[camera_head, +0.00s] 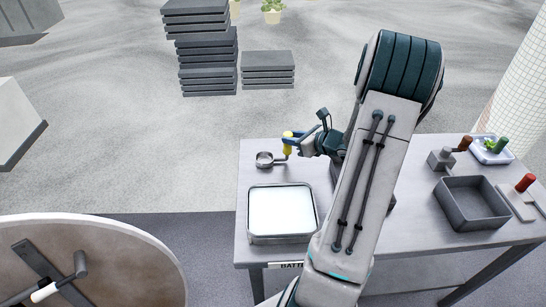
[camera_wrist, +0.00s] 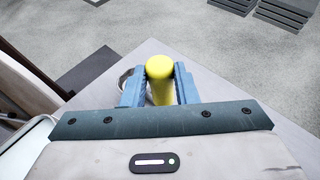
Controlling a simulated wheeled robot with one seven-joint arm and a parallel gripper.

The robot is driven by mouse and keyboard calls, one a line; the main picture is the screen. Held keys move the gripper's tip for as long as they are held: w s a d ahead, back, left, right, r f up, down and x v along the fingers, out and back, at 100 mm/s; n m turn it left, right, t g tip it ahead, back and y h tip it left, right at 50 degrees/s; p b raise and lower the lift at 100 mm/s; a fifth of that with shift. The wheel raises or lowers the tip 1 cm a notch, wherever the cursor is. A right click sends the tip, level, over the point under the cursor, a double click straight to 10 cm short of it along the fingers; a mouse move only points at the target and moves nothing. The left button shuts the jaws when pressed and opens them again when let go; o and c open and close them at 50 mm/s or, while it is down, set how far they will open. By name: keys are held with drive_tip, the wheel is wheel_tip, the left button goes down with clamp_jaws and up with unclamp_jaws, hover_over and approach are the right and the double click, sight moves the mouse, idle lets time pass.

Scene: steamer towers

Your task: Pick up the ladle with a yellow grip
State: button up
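The ladle has an upright yellow grip (camera_head: 288,150) and a round metal bowl (camera_head: 265,159) to its left, at the far left corner of the grey table. I cannot tell whether the bowl touches the tabletop. My gripper (camera_head: 289,138) comes in from the right at the upper part of the grip. The bowl (camera_wrist: 126,76) is partly hidden behind the left finger.
A metal tray with a white inside (camera_head: 250,215) stands in front of the ladle on the table (camera_head: 415,240). A dark open box (camera_head: 472,216) and small items with coloured grips are at the right. A round table (camera_head: 120,235) is at the lower left.

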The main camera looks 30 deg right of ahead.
drive_tip(key=shift+r, duration=0.2)
clamp_jaws()
drive_tip(key=s+d+r+b, duration=0.1)
drive_tip(key=s+d+r, duration=0.6)
drive_tip(key=d+r, duration=0.2)
drive_tip(key=shift+s+r, duration=0.35)
drive_tip(key=shift+r, duration=0.5)
drive_tip(key=shift+o, duration=2.4)
unclamp_jaws()
clamp_jaws()
